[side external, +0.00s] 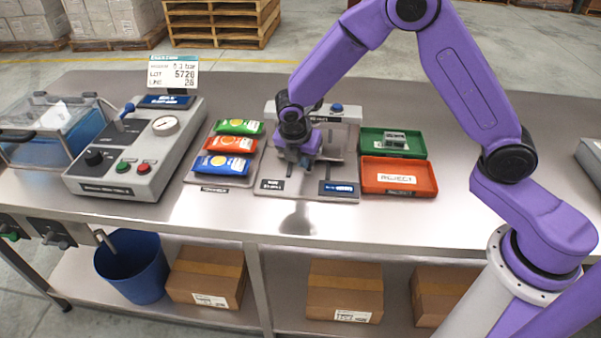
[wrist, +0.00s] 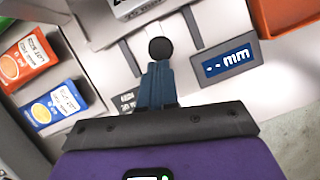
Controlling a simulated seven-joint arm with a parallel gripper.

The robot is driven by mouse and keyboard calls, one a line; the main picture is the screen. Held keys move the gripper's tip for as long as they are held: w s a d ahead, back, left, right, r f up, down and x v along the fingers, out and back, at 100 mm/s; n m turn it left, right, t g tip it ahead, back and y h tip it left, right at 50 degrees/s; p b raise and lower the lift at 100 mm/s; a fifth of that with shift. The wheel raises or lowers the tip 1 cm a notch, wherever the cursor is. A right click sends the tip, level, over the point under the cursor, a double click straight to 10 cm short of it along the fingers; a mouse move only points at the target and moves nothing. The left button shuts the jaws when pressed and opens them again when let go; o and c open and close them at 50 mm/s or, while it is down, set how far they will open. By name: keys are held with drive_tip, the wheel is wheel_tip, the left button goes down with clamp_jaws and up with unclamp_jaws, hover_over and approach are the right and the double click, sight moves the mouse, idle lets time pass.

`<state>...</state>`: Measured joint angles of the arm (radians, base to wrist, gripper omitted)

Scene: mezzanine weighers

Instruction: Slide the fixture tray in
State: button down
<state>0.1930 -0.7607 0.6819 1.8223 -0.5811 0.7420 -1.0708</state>
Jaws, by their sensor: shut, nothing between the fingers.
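A light grey measuring station stands mid-bench, with a base plate (side external: 304,190) in front and a raised body (side external: 345,130) with a blue button behind. What looks like the fixture tray shows in the wrist view as a pale piece with a round black knob (wrist: 160,48) between two dark strips. How far out it sits I cannot tell; in the side view my gripper largely hides it. My gripper (wrist: 157,80) is shut and empty, pointing down just on the near side of the knob. Whether the fingers touch the knob is unclear. It also shows over the station in the side view (side external: 298,160).
A display (wrist: 227,63) reading "-- mm" sits on the plate's right. Several coloured pouches (side external: 230,143) lie on a mat to the left. A green tray (side external: 414,150) and a red reject tray (side external: 400,182) stand right. The bench front (side external: 400,220) is clear.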

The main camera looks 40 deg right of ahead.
drive_tip(key=w+d, duration=0.3)
drive_tip(key=shift+w+d, duration=0.3)
drive_tip(key=shift+d, duration=0.1)
